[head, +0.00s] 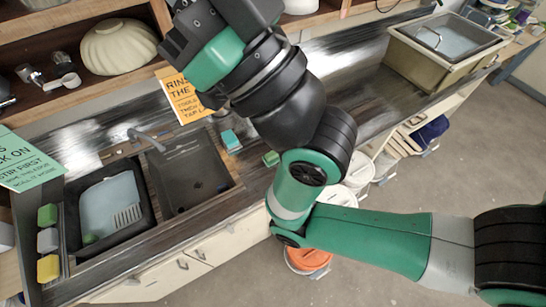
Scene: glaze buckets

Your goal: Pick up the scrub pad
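Several small blocks could be the scrub pad, and I cannot tell which is. A small green block (271,158) lies on the counter right of the sinks, close beside my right arm. A teal and pale block (231,141) lies left of it. A green block (47,214), a grey block (48,240) and a yellow block (48,268) stand in a row at the far left. My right arm reaches up across the view; its dark end (178,46) is near the shelf, apart from the blocks, with the fingers not clearly visible. My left gripper is out of view.
A sink (140,192) holds greyish water and a rack; an empty dark basin (188,175) adjoins it. A faucet (146,138) stands behind. A shelf holds a ribbed cream bowl (118,47). A large tub (440,48) is at upper right. Orange-topped bucket (308,260) is on the floor.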

